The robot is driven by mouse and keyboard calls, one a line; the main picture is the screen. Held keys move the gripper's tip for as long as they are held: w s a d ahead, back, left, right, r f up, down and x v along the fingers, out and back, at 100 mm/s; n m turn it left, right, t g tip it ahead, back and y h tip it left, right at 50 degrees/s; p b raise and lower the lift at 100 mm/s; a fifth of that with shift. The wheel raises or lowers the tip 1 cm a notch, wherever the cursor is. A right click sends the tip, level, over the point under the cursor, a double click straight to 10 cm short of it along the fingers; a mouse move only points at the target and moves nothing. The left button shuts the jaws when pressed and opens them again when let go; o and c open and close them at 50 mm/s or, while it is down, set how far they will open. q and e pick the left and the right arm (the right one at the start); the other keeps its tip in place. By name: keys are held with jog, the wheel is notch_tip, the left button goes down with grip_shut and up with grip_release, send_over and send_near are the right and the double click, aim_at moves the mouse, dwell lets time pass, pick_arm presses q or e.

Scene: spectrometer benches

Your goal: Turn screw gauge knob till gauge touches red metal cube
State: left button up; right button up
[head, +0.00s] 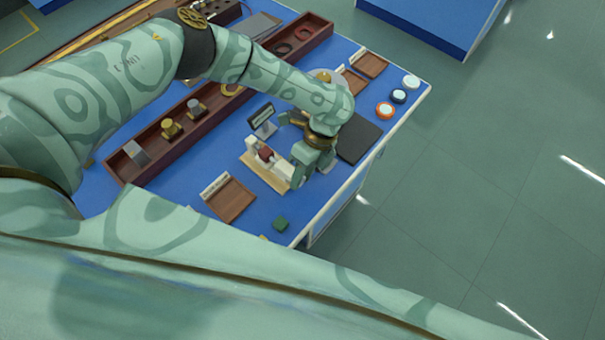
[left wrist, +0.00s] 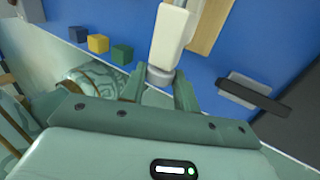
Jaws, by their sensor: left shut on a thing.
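The white screw gauge (head: 283,171) lies on a pale wooden base on the blue bench. The red cube (head: 265,153) sits in the gauge's opening; I cannot tell whether the gauge touches it. My left gripper (head: 309,170) is at the gauge's right end and mostly hides the knob in the head view. In the left wrist view, the grey knob (left wrist: 160,77) shows at the end of the white barrel (left wrist: 172,35), between the fingers of my left gripper (left wrist: 160,88), which is shut on it. My right gripper is not in view.
A small display (head: 262,116) stands behind the gauge. A wooden tray (head: 230,198) and a green cube (head: 281,224) are in front. A dark pad (head: 358,139) lies right of my gripper. A long brown tray (head: 125,168) runs behind. The bench edge is close.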

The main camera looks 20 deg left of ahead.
pick_arm(q)
jog(key=shift+a, duration=0.1)
jog(key=o, duration=1)
jog(key=shift+c, duration=0.2)
jog(key=shift+r, duration=0.1)
jog(key=p+v, duration=0.1)
jog(key=v, duration=1.5)
jog(key=shift+w+p, duration=0.2)
jog(key=shift+p, duration=0.1)
